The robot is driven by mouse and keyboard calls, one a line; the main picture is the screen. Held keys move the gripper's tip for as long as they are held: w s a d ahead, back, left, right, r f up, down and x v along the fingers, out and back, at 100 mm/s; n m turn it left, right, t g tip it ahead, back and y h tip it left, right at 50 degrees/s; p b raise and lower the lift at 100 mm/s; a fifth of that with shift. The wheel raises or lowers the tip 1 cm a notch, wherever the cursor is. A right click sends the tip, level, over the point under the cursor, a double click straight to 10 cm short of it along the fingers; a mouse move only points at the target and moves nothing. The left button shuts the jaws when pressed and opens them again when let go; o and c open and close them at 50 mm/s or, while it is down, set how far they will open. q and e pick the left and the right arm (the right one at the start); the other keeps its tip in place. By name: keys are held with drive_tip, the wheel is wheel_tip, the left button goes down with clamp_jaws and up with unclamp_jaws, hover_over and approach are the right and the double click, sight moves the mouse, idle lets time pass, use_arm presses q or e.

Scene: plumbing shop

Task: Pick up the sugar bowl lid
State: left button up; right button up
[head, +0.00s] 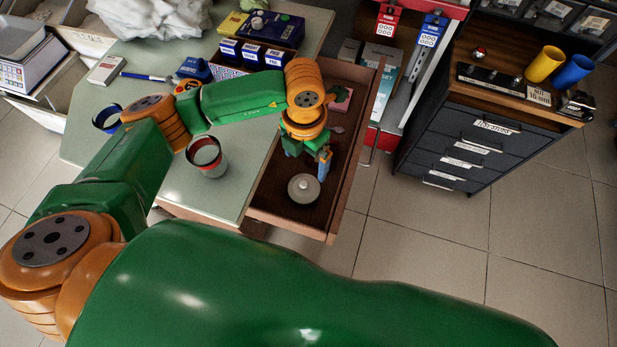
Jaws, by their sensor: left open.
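The sugar bowl lid (304,188) is a round, pale grey disc with a small knob on top. It lies in the near part of an open brown drawer (275,207). My left gripper (318,168) is over the drawer, just beyond the lid in the picture, and looks apart from it. It is open, with nothing seen between its fingers. Its fingers are small in the view and partly hidden by my wrist. No sugar bowl can be told for sure. My right gripper is out of view.
A pinkish item (341,98) and a spoon-like item (337,129) lie farther back in the drawer. A dark drawer cabinet (464,148) stands right. The tiled floor between is clear.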

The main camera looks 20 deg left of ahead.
use_arm(q)
drive_tip(key=b, duration=0.4)
hover_over(303, 186)
drive_tip(key=f, duration=0.5)
drive_tip(key=shift+w+d+f, duration=0.1)
drive_tip(key=shift+w+d, duration=0.15)
drive_tip(key=shift+w, duration=0.15)
drive_tip(key=f, duration=0.6)
drive_tip(key=shift+a+f, duration=0.25)
drive_tip(key=shift+f, duration=0.1)
drive_tip(key=shift+s+r, duration=0.1)
drive_tip(key=shift+s, duration=0.1)
drive_tip(key=c, duration=1.5)
clamp_jaws()
drive_tip(key=shift+s, duration=0.15)
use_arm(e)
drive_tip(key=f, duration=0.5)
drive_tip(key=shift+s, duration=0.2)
